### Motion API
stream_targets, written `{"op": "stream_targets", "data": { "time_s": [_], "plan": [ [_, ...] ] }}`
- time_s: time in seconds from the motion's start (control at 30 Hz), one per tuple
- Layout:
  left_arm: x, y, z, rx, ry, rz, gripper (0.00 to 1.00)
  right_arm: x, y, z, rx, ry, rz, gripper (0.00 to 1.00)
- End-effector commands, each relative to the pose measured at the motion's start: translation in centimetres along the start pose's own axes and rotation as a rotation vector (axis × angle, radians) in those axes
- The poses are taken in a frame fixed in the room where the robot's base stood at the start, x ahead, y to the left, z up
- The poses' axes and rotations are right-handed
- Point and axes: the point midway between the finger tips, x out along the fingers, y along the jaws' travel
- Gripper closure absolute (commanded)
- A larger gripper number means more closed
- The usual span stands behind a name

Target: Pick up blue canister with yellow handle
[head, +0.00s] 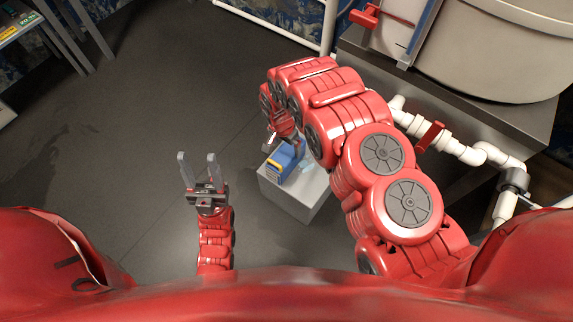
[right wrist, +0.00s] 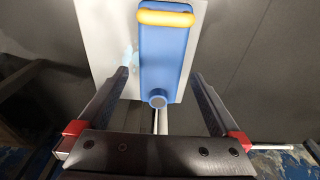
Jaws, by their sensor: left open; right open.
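The blue canister (head: 283,160) with a yellow handle (head: 273,166) stands on a small pale box-shaped stand (head: 298,203), partly hidden by my right arm in the head view. In the right wrist view the blue canister (right wrist: 164,55) lies ahead between the finger lines, with its yellow handle (right wrist: 165,18) at the top and a round cap at its lower end. My right gripper (right wrist: 163,80) is open, its fingers on either side of the canister's lower part with gaps; contact does not show. My left gripper (head: 198,168) is open and empty, over the floor left of the stand.
A large grey tank (head: 495,50) stands on a metal base at the upper right. White pipes (head: 465,150) with a red valve handle (head: 429,137) run along its side. A shelf (head: 20,25) is at the upper left. The dark floor (head: 110,130) at left is clear.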

Motion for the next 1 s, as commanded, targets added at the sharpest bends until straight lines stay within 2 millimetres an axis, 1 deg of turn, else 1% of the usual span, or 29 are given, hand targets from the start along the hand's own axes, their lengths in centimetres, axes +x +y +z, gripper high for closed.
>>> {"op": "stream_targets", "data": {
  "time_s": [0.03, 0.1, 0.27, 0.33, 0.5, 0.6, 0.67, 0.83, 0.87, 1.0],
  "plan": [
    [-0.4, 0.0, 0.1, 0.000, 0.001, 0.000, 0.50, 1.3, 0.0, 0.0, 0.001, 0.001, -0.001, 0.00],
    [-0.6, 0.0, 0.1, 0.000, 0.001, 0.000, 0.50, 2.5, 0.1, 0.0, 0.002, -0.001, 0.001, 0.00],
    [-0.9, 0.1, 0.1, 0.000, 0.001, 0.000, 0.50, 3.5, -0.1, -0.1, 0.002, 0.002, -0.003, 0.00],
    [-1.3, 0.1, 0.2, 0.000, 0.001, 0.000, 0.50, 4.2, -0.1, -0.1, 0.003, 0.002, -0.004, 0.00],
    [-2.6, 0.1, 0.4, 0.000, 0.001, 0.000, 0.50, 7.2, -0.1, 0.3, 0.003, 0.001, -0.002, 0.00],
    [-3.0, 0.1, 0.5, 0.000, 0.001, 0.000, 0.50, 8.2, -0.1, 0.3, 0.003, 0.000, -0.001, 0.00],
    [-3.0, 0.1, 0.5, 0.000, 0.001, 0.000, 0.50, 8.5, 0.0, 0.3, 0.003, -0.001, 0.000, 0.00],
    [-2.9, 0.1, 0.5, 0.000, 0.001, 0.000, 0.50, 8.3, -0.1, 0.2, 0.002, 0.000, -0.001, 0.00],
    [-2.9, 0.1, 0.5, 0.000, 0.001, 0.000, 0.50, 8.3, -0.1, 0.2, 0.002, 0.000, -0.001, 0.02],
    [-2.9, 0.1, 0.5, 0.000, 0.002, 0.000, 0.50, 8.3, -0.1, 0.2, 0.002, 0.000, -0.001, 0.27]
  ]
}}
